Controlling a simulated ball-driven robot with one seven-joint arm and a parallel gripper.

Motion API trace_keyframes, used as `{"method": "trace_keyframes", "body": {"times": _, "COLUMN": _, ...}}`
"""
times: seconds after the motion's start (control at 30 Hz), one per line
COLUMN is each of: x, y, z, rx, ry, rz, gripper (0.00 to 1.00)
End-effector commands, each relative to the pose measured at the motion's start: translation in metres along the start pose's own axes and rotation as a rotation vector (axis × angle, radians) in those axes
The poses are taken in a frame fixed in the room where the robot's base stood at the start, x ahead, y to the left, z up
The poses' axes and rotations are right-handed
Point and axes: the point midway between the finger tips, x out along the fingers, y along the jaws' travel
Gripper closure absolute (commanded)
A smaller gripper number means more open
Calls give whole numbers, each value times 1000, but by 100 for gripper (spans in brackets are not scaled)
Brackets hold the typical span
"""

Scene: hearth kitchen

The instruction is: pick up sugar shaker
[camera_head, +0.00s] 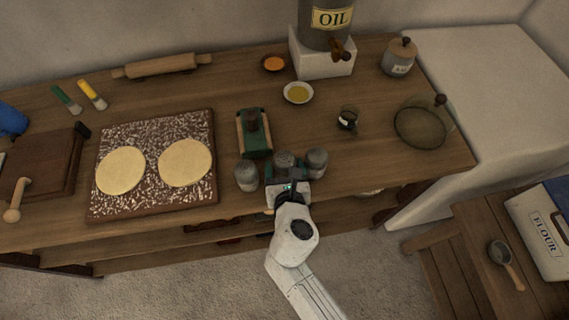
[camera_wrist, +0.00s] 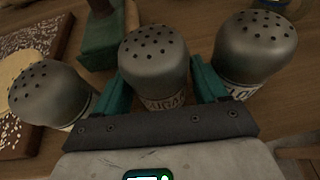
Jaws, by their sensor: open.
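The sugar shaker (camera_head: 284,161) is the middle of three metal shakers with pierced domed tops, standing upright near the table's front edge. In the wrist view the sugar shaker (camera_wrist: 154,62) carries a partly hidden label that seems to read sugar. My gripper (camera_head: 286,174) is open, with its teal fingers on either side of this shaker. In the wrist view my gripper (camera_wrist: 162,85) has one finger left and one right of it; I cannot tell whether they touch it. The shaker's lower part is hidden.
Shakers stand close on the left (camera_head: 246,175) and right (camera_head: 317,163). A green and wooden tool (camera_head: 254,133) lies behind.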

Motion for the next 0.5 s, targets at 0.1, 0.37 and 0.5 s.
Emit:
{"method": "trace_keyframes", "body": {"times": 0.1, "x": 6, "y": 0, "z": 0, "rx": 1, "ry": 0, "rz": 1, "gripper": 28}}
{"method": "trace_keyframes", "body": {"times": 0.37, "x": 5, "y": 0, "z": 0, "rx": 1, "ry": 0, "rz": 1, "gripper": 35}}
{"method": "trace_keyframes", "body": {"times": 0.5, "x": 5, "y": 0, "z": 0, "rx": 0, "ry": 0, "rz": 1, "gripper": 48}}
